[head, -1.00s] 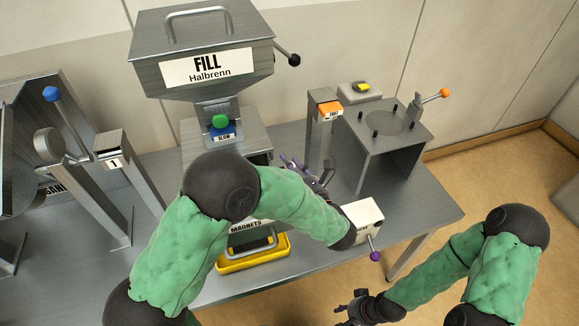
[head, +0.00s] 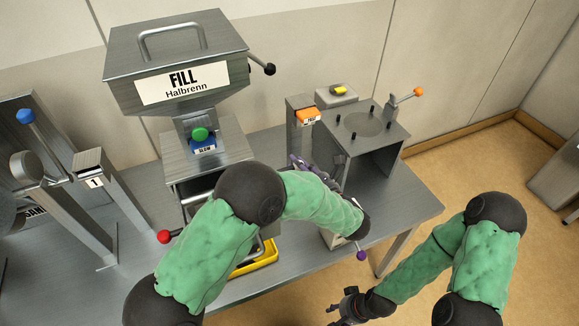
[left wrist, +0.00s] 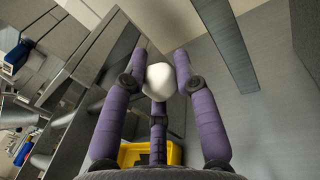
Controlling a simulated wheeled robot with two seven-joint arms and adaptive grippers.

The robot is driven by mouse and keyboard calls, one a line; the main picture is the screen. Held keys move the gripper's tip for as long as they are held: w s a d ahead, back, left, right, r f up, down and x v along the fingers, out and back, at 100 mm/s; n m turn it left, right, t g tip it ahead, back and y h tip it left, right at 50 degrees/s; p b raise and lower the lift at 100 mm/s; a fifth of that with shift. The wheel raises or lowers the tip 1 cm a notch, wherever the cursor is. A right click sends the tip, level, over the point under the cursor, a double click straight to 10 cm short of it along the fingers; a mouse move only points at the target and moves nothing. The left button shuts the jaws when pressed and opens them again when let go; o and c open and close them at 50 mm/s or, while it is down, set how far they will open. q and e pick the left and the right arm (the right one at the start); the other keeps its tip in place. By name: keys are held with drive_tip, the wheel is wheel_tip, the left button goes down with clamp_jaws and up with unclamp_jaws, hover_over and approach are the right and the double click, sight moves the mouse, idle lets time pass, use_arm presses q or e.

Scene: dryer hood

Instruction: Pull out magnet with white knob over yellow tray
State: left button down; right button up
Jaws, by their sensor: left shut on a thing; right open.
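The white knob (left wrist: 159,80) sits between the purple fingertips of my left gripper (left wrist: 160,76) in the left wrist view, and the gripper is shut on it. In the head view my left gripper (head: 304,166) is over the table, right of the fill hopper; the knob is hidden there. Any magnet bar attached to the knob cannot be made out. The yellow tray (head: 262,262) is partly covered by my left arm; part of it also shows in the left wrist view (left wrist: 172,152). My right gripper (head: 346,306) is open and empty, in front of the table.
The fill hopper (head: 180,75) stands behind my left arm. A post with an orange block (head: 308,116) and a metal stand (head: 370,130) are at the right. A red knob (head: 163,237) is left of my arm, and a purple knob (head: 361,256) is by its wrist.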

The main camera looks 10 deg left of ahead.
use_arm(q)
drive_tip(key=c, duration=0.9)
unclamp_jaws()
drive_tip(key=shift+c, duration=0.2)
drive_tip(key=v, duration=0.7)
drive_tip(key=shift+s+d, duration=0.2)
drive_tip(key=shift+d, duration=0.1)
